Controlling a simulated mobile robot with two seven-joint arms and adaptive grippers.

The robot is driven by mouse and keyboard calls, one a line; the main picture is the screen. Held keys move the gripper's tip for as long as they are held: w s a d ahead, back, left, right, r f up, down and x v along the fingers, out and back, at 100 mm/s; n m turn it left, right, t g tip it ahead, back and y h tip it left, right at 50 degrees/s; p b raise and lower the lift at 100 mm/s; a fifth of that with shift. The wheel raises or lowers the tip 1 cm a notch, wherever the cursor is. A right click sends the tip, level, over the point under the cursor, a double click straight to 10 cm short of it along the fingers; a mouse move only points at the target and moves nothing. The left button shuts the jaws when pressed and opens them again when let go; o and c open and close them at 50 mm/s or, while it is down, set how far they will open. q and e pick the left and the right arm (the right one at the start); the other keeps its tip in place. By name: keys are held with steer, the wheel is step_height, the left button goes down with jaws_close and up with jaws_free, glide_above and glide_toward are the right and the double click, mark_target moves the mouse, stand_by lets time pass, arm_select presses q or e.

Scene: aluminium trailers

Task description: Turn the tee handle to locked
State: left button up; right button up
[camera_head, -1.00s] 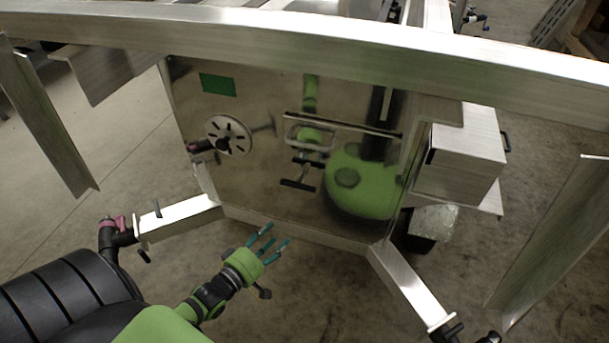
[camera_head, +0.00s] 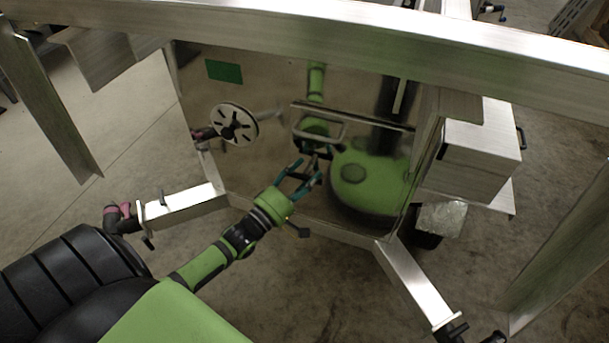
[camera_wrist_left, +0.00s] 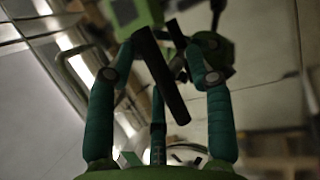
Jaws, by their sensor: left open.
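The tee handle shows in the left wrist view as a dark bar (camera_wrist_left: 167,82), slanted from upper left to lower right. It stands out from the shiny mirror-like panel (camera_head: 270,85). In the head view it is largely hidden by my left gripper (camera_head: 307,172). That gripper is open, its teal fingers pointing at the panel. In the left wrist view its fingers (camera_wrist_left: 160,78) are spread to both sides of the bar, with a gap visible on each side. I cannot tell the handle's locked mark. My right gripper is not in view.
A slotted round disc (camera_head: 234,124) and a green patch (camera_head: 224,71) are on the panel's left. A grab rail (camera_head: 350,115) runs above the handle. A metal beam (camera_head: 330,30) crosses the top; a box (camera_head: 482,145) stands right. My green body reflects in the panel.

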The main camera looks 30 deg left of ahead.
arm_select(q)
jaws_close()
steer(key=shift+r+m+p, duration=0.2)
steer(key=shift+m+p, duration=0.4)
steer(key=shift+p, duration=0.3)
steer(key=m+g+p, duration=0.2)
steer(key=m+p, duration=0.2)
steer(key=p, duration=0.1)
steer(key=m+g+y+p, duration=0.1)
steer(key=m+g+p, duration=0.1)
steer(key=m+p, duration=0.3)
steer(key=shift+d+g+p, duration=0.1)
steer(key=shift+g+p, duration=0.2)
steer(key=shift+p, duration=0.5)
steer(key=m+p, duration=0.1)
steer(key=m+g+y+p, duration=0.1)
steer(key=shift+w+f+m+p, duration=0.1)
steer(key=shift+f+m+p, duration=0.05)
steer(key=shift+m+p, duration=0.2)
steer(key=shift+f+m+g+y+p, duration=0.15)
steer(key=shift+m+g+y+p, duration=0.15)
steer(key=shift+m+y+p, duration=0.5)
steer(key=shift+m, duration=0.25)
jaws_free()
